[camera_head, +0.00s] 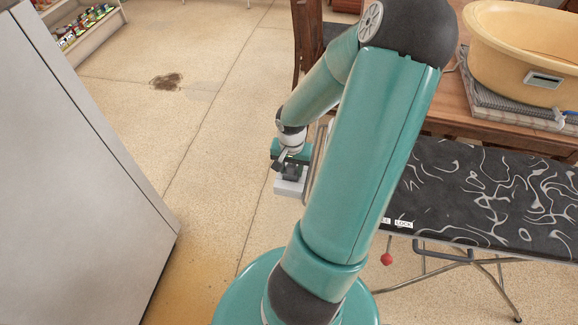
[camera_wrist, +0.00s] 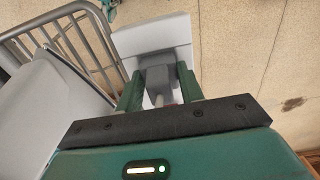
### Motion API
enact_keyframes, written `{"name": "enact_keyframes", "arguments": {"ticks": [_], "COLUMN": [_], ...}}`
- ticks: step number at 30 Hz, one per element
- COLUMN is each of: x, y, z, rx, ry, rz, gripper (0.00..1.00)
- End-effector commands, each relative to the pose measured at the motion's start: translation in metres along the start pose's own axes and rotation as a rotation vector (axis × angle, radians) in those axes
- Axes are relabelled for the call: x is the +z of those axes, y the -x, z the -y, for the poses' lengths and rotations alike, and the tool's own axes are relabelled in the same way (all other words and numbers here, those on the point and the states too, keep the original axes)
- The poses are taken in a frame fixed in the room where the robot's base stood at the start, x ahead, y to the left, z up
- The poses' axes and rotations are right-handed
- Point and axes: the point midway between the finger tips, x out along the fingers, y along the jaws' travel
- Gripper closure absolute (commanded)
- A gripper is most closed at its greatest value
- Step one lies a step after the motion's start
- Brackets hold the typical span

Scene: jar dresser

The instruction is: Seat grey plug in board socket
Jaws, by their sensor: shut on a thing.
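My gripper (camera_wrist: 159,77) is shut on a grey plug (camera_wrist: 158,80), with a green finger on each side of it. A pale grey block (camera_wrist: 152,42), probably the board socket, lies just past the plug's far end. The plug's front meets or overlaps the block in this view; I cannot tell how deep it sits. In the head view my gripper (camera_head: 291,163) points down at the left end of the ironing board, with the dark plug (camera_head: 290,171) just above the pale block (camera_head: 290,187). The socket opening is hidden.
A metal rack (camera_wrist: 68,42) is close to the left of the gripper. The patterned ironing board (camera_head: 480,195) extends right, beside a wooden table (camera_head: 455,112) with a yellow tub (camera_head: 520,50). A grey cabinet (camera_head: 70,190) stands left, with open floor between.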

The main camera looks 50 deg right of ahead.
Motion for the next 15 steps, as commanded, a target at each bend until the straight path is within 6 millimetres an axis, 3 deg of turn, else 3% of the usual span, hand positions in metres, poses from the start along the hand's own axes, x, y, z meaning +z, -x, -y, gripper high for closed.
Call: {"name": "enact_keyframes", "arguments": {"ticks": [6, 7, 9, 10, 15], "x": [0.0003, 0.0001, 0.0000, -0.0001, -0.0004], "y": [-0.0033, -0.0033, -0.0031, -0.0031, -0.0031], "z": [-0.0005, -0.0008, -0.0008, -0.0006, 0.0004], "rx": [-0.001, -0.001, -0.001, -0.001, -0.001], "ry": [0.001, 0.000, 0.000, 0.000, 0.000], "rz": [0.000, 0.000, 0.000, 0.000, 0.000], "gripper": [0.85, 0.59, 0.45, 0.41, 0.41]}}
